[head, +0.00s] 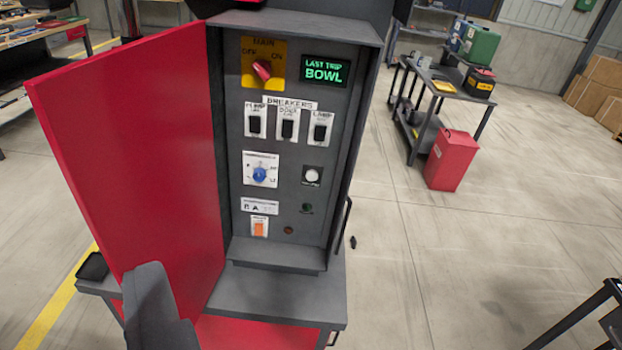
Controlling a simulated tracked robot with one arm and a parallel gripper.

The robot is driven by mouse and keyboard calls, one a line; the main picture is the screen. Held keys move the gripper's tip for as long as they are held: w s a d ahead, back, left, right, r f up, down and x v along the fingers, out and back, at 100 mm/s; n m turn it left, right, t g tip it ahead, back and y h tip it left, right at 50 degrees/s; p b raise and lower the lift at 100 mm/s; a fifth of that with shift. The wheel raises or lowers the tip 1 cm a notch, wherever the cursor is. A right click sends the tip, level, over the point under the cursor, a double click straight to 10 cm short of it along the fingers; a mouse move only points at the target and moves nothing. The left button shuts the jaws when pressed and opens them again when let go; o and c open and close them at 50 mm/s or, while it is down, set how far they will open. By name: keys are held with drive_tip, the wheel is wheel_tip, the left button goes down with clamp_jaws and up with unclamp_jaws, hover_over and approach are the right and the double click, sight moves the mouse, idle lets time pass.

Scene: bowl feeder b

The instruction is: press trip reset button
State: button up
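An open control cabinet (346,150) stands in the middle of the head view, with its panel facing me. A round white button (312,175) sits on a small dark plate right of the blue rotary knob (260,174). The lettering on its plate is too small to read. A green display (325,71) at the top right of the panel reads "LAST TRIP BOWL". A grey part that looks like my gripper (150,300) shows at the lower left, in front of the red door and apart from the panel. Its fingertips cannot be made out.
The red cabinet door (140,150) is swung open to the left. A cart (440,85) and red bin (452,160) stand back right. Floor right is mostly clear.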

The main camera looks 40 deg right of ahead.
clamp_jaws()
idle(1.5)
